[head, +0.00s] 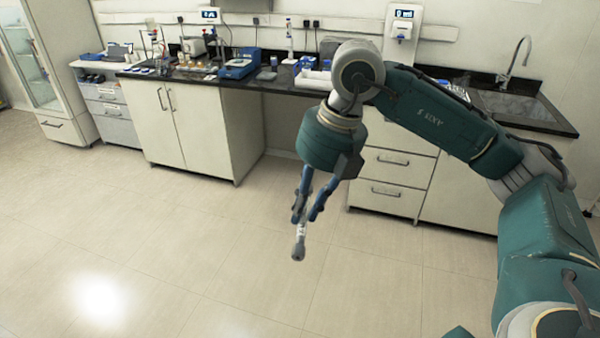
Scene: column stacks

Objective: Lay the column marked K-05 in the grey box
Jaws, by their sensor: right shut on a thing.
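My right gripper (304,217) has blue fingers and hangs down from my green arm, over the open floor in the middle of the head view. It is shut on a small column (299,242), which has a pale labelled body and a grey lower end. The column hangs roughly upright, tilted slightly, below the fingertips. The marking on its label is too small to read. I cannot make out a grey box. My left gripper is not in view.
A dark-topped lab bench (282,83) runs along the back wall, with a blue device (239,65) and several small lab items on it. A sink (515,105) is at the right. A glass cabinet (40,65) stands at the left. The tiled floor (190,235) is clear.

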